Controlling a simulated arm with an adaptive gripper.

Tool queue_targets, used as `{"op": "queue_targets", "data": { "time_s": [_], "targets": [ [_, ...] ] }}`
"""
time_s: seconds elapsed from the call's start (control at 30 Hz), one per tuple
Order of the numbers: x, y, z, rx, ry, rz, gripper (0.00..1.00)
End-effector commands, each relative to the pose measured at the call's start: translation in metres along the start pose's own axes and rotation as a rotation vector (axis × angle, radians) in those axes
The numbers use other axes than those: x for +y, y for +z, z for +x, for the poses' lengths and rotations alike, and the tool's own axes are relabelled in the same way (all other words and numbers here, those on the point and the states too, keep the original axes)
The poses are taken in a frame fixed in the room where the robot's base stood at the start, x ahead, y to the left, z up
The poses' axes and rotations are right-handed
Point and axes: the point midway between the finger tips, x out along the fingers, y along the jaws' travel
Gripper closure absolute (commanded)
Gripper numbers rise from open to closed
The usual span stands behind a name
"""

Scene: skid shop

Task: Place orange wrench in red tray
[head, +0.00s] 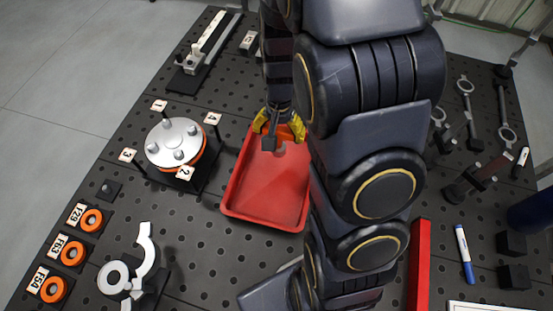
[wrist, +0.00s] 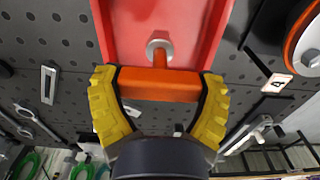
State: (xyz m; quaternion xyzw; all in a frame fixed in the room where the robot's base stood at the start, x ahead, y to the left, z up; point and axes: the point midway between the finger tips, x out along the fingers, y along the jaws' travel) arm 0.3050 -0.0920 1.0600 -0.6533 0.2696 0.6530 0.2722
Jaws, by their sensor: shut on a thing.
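The red tray (head: 262,190) lies on the dark perforated table, left of my arm in the head view. It also fills the top middle of the wrist view (wrist: 125,30). My gripper (head: 279,125) is at the tray's far end, with its yellow fingers pointing down. In the wrist view my gripper (wrist: 160,92) is shut on the orange wrench (wrist: 145,85), whose crossbar spans the fingers. A round silver end (wrist: 159,47) of the wrench points over the tray. In the head view the wrench (head: 287,131) is partly hidden by the fingers. I cannot tell whether it touches the tray.
A silver disc fixture (head: 174,142) with numbered posts stands left of the tray. Orange rings (head: 73,253) sit at lower left, near a white curved part (head: 145,250). Metal wrenches (head: 466,95) and a blue marker (head: 464,253) lie right of my arm.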

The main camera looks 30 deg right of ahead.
Motion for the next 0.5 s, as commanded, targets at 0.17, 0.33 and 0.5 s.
{"op": "queue_targets", "data": {
  "time_s": [0.17,0.33,0.5],
  "targets": [
    [0.0,0.001,0.029,-0.004,0.002,-0.001,0.59],
    [0.001,0.001,0.044,-0.005,0.003,-0.002,0.59],
    [0.001,0.001,0.066,-0.004,0.003,-0.002,0.59]
  ]
}}
